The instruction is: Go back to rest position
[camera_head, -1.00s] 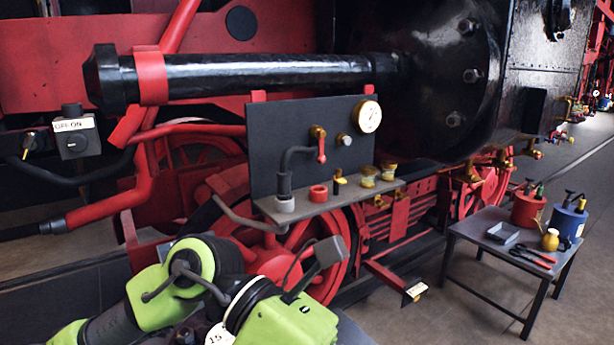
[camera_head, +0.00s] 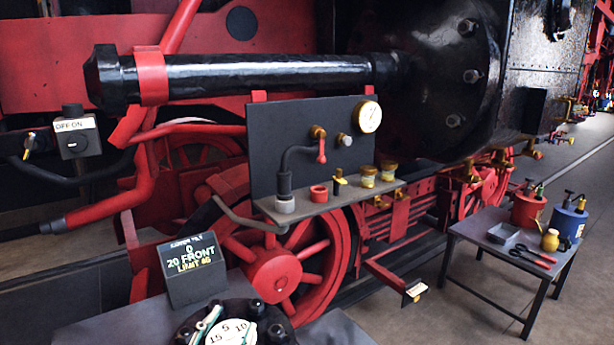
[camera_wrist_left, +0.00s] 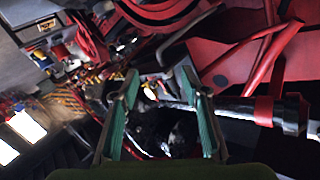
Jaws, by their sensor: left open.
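My left gripper (camera_wrist_left: 158,74) shows in the left wrist view with its two teal-padded fingers apart and nothing between them. Beyond them are dark, blurred machine parts, with red bars and the black pipe (camera_wrist_left: 245,108) at the right. In the head view the green left arm does not stand out. Pale green strips lie at the bottom edge beside a white dial (camera_head: 232,333), and I cannot tell whether they are my fingers. My right gripper is not in view.
A display box (camera_head: 192,270) stands at the lower left. A small table (camera_head: 485,222) at the right holds cans, a tray and tools.

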